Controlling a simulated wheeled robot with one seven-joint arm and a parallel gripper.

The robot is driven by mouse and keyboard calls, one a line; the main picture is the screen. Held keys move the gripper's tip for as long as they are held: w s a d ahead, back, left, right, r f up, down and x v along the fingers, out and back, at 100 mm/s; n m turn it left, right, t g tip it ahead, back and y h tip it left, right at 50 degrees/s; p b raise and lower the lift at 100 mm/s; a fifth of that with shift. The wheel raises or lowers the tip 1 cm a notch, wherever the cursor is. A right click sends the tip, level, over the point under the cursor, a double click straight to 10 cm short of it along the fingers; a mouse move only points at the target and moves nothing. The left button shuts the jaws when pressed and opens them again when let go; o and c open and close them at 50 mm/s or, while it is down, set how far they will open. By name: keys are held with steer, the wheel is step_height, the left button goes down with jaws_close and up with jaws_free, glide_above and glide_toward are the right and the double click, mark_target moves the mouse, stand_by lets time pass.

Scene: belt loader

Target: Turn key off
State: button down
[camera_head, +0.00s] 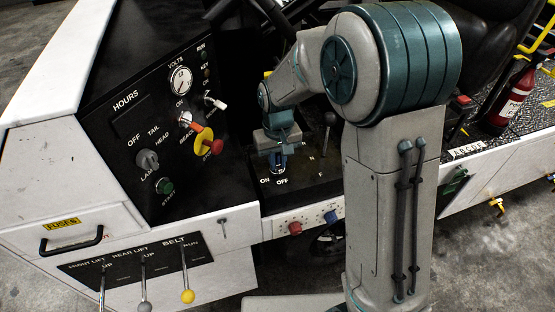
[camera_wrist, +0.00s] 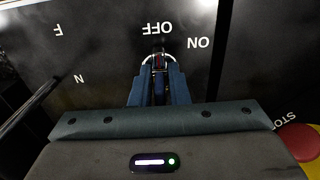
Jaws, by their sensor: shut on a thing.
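The key switch (camera_head: 279,171) is a small silver-ringed lock on the black panel, with "ON" and "OFF" printed beside it. In the head view my gripper (camera_head: 279,158) reaches down onto it from above. In the wrist view my gripper (camera_wrist: 158,80) has its blue fingers closed together on the key (camera_wrist: 159,62), inside the silver ring. The "OFF" label is straight beyond the fingertips and "ON" is to the right, both upside down. The fingers hide most of the key, so I cannot tell its exact angle.
A red and yellow stop button (camera_head: 207,140) stands left of my gripper; it also shows in the wrist view (camera_wrist: 301,143). A black gear lever (camera_head: 330,120) rises just right. Red (camera_head: 295,228) and blue (camera_head: 331,216) knobs are below. A steering wheel lies behind my arm.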

steer(key=c, duration=1.4)
jaws_free()
step_height(320, 180, up, 14)
steer(key=shift+f, duration=0.1)
steer(key=s+d+m+t, duration=0.1)
steer(key=s+d, duration=0.3)
steer(key=s, duration=0.2)
steer(key=s+d+f+m+t, duration=0.1)
steer(key=s+d, duration=0.3)
steer(key=s, duration=0.2)
steer(key=s+d+f+m+t, duration=0.1)
steer(key=s+d, duration=0.4)
steer(key=s, duration=0.2)
steer(key=shift+d+f, duration=0.1)
steer(key=shift+f, duration=0.05)
